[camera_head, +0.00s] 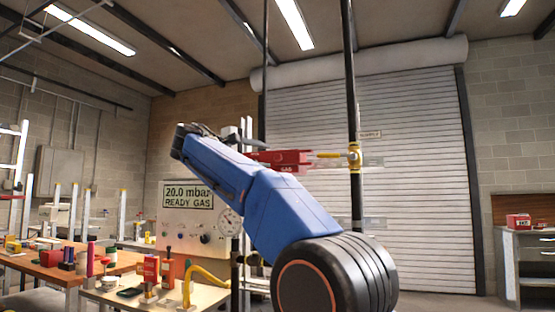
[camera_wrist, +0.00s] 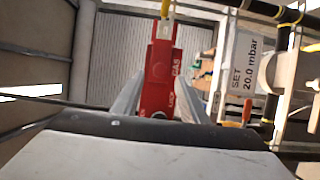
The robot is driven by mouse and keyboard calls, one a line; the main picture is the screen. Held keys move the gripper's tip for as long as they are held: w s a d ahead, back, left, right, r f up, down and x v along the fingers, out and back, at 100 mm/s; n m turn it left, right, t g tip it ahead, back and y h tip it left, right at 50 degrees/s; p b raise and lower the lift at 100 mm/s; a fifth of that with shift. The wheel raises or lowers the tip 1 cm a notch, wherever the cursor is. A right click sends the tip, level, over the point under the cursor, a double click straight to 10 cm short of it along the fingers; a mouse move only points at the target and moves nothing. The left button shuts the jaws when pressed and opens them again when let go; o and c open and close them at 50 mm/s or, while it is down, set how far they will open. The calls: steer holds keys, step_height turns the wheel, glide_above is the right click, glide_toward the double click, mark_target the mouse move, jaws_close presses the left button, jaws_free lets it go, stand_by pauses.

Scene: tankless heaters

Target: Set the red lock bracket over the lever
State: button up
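The red lock bracket (camera_head: 284,158) is in mid-air left of the pipe in the head view. In the wrist view the red bracket (camera_wrist: 160,70) lies lengthwise between the two fingers of my gripper (camera_wrist: 161,92), which is shut on it. The yellow lever (camera_head: 329,155) sticks out leftward from the brass valve (camera_head: 354,157) on the dark vertical pipe. Its end is close to the bracket's right end; I cannot tell whether they touch or overlap. The lever (camera_wrist: 166,8) also shows at the bracket's far end in the wrist view. My blue arm hides most of the gripper in the head view.
A panel reading "20.0 mbar READY GAS" (camera_head: 188,197) with a gauge (camera_head: 229,222) stands left of my arm. Tables with tools (camera_head: 125,262) are at lower left. A "SET 20.0 mbar" tag (camera_wrist: 243,70) and pipes are at right in the wrist view.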

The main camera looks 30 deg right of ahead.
mark_target(276, 157)
steer(key=x, duration=0.7)
steer(key=shift+d+f, duration=0.1)
steer(key=shift+d, duration=0.15)
steer(key=shift+c, duration=0.6)
